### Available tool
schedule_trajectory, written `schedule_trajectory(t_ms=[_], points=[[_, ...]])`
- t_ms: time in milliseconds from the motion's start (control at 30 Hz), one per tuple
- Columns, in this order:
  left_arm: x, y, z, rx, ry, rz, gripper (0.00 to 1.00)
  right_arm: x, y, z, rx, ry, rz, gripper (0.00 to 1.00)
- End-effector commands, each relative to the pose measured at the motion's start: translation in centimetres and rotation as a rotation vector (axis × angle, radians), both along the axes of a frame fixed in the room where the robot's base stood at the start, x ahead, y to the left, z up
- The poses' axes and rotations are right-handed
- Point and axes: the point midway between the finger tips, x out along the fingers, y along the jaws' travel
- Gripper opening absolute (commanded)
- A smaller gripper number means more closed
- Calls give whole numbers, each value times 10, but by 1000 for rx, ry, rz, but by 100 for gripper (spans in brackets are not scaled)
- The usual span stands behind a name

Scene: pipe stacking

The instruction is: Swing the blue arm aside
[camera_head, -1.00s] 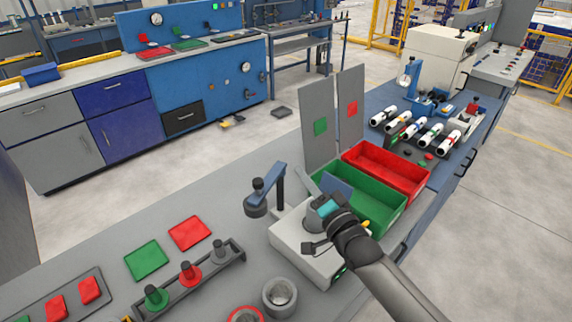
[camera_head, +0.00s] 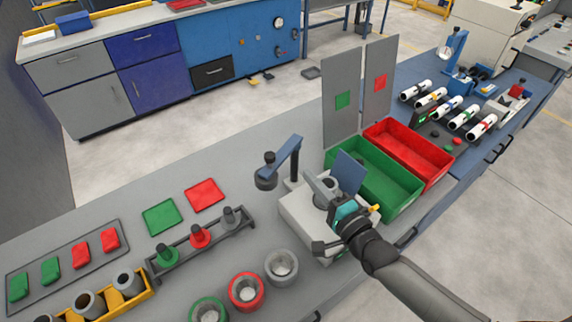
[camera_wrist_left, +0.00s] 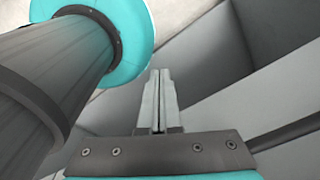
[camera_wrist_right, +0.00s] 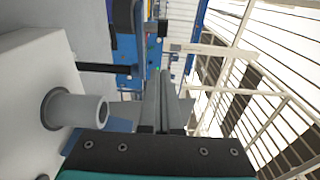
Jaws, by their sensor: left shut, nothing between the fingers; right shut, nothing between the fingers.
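The blue arm (camera_head: 283,153) sits on a dark upright post behind the white box-shaped station (camera_head: 298,217). Its black round head (camera_head: 266,178) hangs at the left end, out over the grey bench. My right gripper (camera_head: 311,178) is over the station, shut and empty, to the right of the blue arm and apart from it. In the right wrist view, the shut fingers (camera_wrist_right: 163,80) are right of the blue arm (camera_wrist_right: 126,48) and its dark post. My left gripper (camera_wrist_left: 160,80) shows only in the left wrist view, shut and empty.
A grey tube end (camera_wrist_right: 75,110) juts from the station near my right gripper. Green (camera_head: 405,207) and red (camera_head: 432,177) bins with upright panels stand to the right. A peg rack (camera_head: 200,245) and several rings stand left and in front.

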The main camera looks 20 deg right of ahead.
Motion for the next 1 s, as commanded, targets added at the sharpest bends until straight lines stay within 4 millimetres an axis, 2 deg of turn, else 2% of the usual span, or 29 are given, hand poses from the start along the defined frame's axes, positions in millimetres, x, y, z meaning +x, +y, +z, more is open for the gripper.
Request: schedule_trajectory(t_ms=[233,400,633,1000], points=[[-1,0,-1,0,1,0,0,38,10,1,-1,-2,0,0],[-1,0,3,0,1,0,0,50,31,1,1,-1,1,0],[-1,0,4,-1,1,-1,0,57,44,0,-1,0,1,0],[-1,-1,4,-1,1,-2,0,58,45,0,-2,0,0,0]])
